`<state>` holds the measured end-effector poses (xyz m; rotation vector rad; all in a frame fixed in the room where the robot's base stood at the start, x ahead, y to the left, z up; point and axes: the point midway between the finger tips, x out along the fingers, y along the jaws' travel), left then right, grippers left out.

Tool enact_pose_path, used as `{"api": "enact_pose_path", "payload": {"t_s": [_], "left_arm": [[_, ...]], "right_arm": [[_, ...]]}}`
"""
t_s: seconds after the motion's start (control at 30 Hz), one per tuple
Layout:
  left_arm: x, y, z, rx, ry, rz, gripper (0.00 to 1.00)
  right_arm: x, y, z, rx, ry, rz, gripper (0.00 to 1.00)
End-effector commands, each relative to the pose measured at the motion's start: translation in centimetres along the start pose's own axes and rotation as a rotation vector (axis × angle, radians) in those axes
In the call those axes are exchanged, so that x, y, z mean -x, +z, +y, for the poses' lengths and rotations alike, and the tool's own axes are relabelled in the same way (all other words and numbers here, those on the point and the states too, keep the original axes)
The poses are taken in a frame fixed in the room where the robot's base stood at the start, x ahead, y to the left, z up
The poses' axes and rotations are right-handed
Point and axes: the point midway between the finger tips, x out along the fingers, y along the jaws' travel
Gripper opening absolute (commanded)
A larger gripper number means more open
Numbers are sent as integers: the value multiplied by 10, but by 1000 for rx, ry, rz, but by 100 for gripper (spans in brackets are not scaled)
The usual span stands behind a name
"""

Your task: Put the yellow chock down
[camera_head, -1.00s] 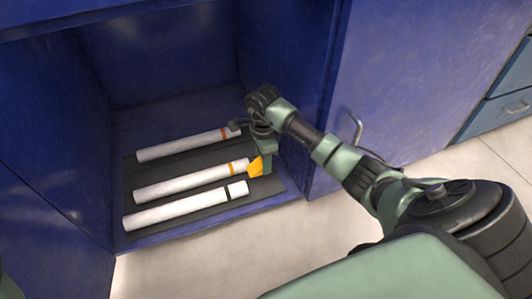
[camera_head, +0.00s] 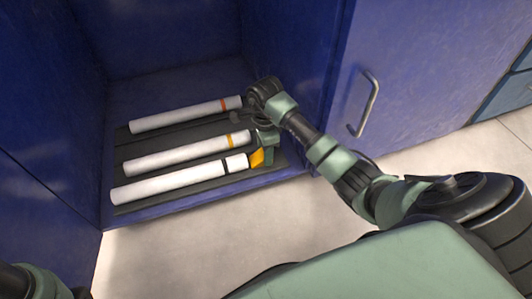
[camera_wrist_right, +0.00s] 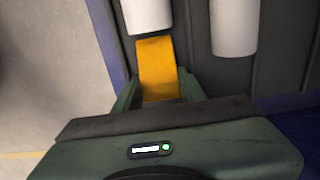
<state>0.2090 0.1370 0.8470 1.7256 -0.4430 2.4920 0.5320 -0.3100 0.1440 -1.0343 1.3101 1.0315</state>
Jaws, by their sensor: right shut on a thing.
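The yellow chock (camera_head: 257,157) is at the right end of the front white pipe (camera_head: 165,184), which has a black band. My right gripper (camera_head: 265,148) is shut on the chock, low over the dark ribbed mat (camera_head: 272,163) in the blue cabinet. In the right wrist view the chock (camera_wrist_right: 157,68) sits between the two fingers (camera_wrist_right: 156,92). Its far end is close against the pipe's end (camera_wrist_right: 147,14); I cannot tell whether they touch, or whether the chock rests on the mat. My left gripper does not show.
A middle pipe (camera_head: 182,154) with a yellow-orange band and a rear pipe (camera_head: 180,116) with a red-orange band lie roughly parallel on the mat. Blue cabinet walls stand left and right. A door handle (camera_head: 369,103) is at the right.

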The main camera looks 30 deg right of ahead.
Motion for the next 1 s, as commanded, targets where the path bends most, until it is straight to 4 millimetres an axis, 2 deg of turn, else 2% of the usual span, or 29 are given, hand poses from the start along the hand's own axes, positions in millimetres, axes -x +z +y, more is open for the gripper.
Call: {"api": "enact_pose_path", "payload": {"t_s": [0.17,0.2,0.27,0.3,0.63,0.77,0.93,1.0], "left_arm": [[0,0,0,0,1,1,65],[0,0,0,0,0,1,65],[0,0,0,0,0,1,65],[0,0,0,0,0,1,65],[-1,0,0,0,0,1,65],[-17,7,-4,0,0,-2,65],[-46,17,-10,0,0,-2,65],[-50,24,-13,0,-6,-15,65]], "right_arm": [[-2,0,0,1,1,1,0],[-3,0,0,1,1,1,43],[-3,0,0,1,1,0,60],[-3,0,0,1,1,0,62],[1,1,0,0,0,-2,62],[23,-1,-1,1,-2,2,62],[63,-2,-1,1,-2,4,62],[79,-2,-1,1,-3,4,62]]}}
